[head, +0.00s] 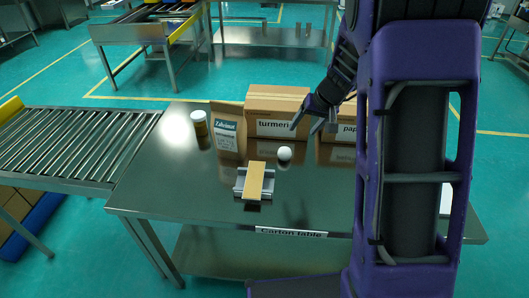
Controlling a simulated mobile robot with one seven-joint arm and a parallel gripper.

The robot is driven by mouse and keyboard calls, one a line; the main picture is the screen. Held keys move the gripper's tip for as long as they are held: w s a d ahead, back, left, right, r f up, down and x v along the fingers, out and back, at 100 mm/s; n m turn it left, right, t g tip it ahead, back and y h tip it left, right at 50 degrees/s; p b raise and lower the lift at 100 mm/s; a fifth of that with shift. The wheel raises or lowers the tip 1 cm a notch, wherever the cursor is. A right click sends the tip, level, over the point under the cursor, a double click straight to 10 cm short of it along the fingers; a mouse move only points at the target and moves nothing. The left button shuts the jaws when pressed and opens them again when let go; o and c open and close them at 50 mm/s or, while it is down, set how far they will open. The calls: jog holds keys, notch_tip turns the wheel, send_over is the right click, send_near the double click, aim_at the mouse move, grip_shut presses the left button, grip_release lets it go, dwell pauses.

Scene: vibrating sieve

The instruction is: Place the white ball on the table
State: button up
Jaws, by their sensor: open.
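The white ball (284,153) appears to rest on the steel carton table (190,225), in front of the turmeric carton. My gripper (312,127) is open and empty, above and a little to the right of the ball. The fingers look apart from the ball. My purple arm covers the right part of the table.
A carton marked turmeric (277,110), a paper bag (227,130) and a jar (199,123) stand along the back. A tan block on a grey holder (240,187) sits in front. A roller conveyor (75,145) adjoins the left. The table's front left is clear.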

aim_at(287, 150)
jog(key=b+x, duration=0.1)
jog(key=x, duration=1.6)
jog(key=shift+d+f+b, duration=0.1)
jog(key=shift+d+b, duration=0.05)
jog(key=shift+b, duration=0.25)
grip_shut()
